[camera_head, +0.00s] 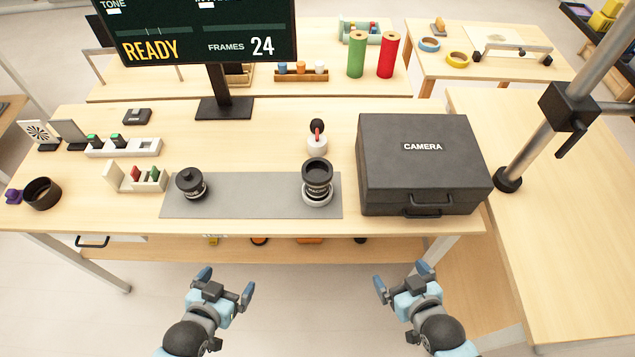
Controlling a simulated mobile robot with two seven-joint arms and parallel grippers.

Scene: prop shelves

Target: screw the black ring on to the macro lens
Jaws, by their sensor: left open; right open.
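The macro lens (317,182) is black and stands upright on the right part of the grey mat, in a pale round base. Its dark, open top faces up. A wide black ring (42,194) lies on the table at the far left, with its opening up. My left gripper (225,283) is open and empty in front of the table's near edge, below and right of the second lens. My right gripper (402,277) is open and empty in front of the same edge, right of the macro lens. Neither gripper touches anything.
Another black lens (191,184) stands on the left of the grey mat (250,195). A black camera case (425,160) stands right of the mat. The middle of the mat is clear.

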